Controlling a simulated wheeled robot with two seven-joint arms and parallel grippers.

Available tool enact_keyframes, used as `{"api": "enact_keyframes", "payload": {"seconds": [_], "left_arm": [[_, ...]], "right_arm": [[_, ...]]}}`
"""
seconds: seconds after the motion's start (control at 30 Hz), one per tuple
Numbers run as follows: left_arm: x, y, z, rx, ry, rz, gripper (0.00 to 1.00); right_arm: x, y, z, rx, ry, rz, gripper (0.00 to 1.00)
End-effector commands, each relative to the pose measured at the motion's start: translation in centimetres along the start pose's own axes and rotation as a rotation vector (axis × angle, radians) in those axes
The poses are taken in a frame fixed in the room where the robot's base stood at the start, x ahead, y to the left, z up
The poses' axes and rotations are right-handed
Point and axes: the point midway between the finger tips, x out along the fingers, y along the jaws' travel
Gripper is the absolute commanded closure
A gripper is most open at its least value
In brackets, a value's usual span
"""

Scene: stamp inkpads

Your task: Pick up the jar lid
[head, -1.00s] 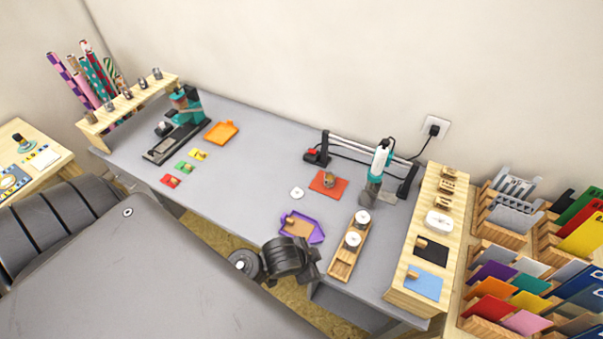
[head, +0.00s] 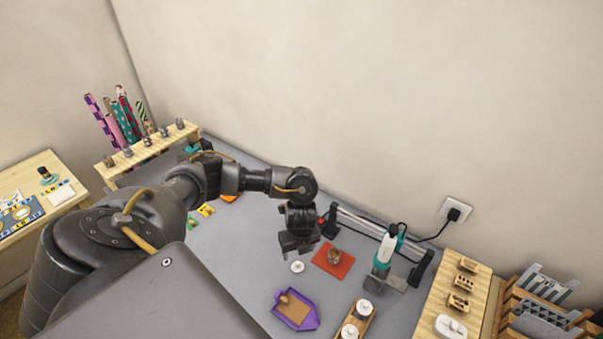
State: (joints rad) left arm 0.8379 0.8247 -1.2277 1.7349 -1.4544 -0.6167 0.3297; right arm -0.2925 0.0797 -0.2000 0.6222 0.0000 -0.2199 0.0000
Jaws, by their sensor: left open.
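The jar lid looks to be the small round white disc (head: 297,267) lying on the grey table, left of an orange-red mat (head: 326,268). A small brownish jar (head: 334,256) stands on that mat. My left gripper (head: 299,252) hangs pointing down just above and behind the white disc, open and apparently empty. The gap between its fingers is hard to make out, and so is its exact height over the disc. My right gripper is not in view.
A purple tray (head: 281,313) lies in front of the disc. A wooden holder (head: 366,322) with two white-topped round pieces is to its right. A teal and white tool (head: 385,249) and a black rail frame (head: 420,270) stand at the right rear.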

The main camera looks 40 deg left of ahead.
Motion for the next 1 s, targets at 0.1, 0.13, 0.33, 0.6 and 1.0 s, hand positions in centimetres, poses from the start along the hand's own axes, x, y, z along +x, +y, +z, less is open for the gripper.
{"api": "enact_keyframes", "payload": {"seconds": [0.1,0.13,0.33,0.6,1.0], "left_arm": [[0.0,0.0,0.2,0.005,-0.004,0.008,0.34],[0.1,0.0,0.2,0.006,-0.004,0.008,0.34],[3.3,0.0,-0.1,0.004,0.0,0.008,0.34],[5.5,0.0,0.2,0.004,-0.003,0.005,0.34],[9.2,0.1,0.4,0.001,-0.003,0.008,0.34]], "right_arm": [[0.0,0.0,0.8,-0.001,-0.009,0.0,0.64],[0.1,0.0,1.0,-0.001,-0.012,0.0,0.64],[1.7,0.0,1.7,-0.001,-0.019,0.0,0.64],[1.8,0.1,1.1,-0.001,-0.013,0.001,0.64],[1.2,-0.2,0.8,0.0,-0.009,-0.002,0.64]]}}
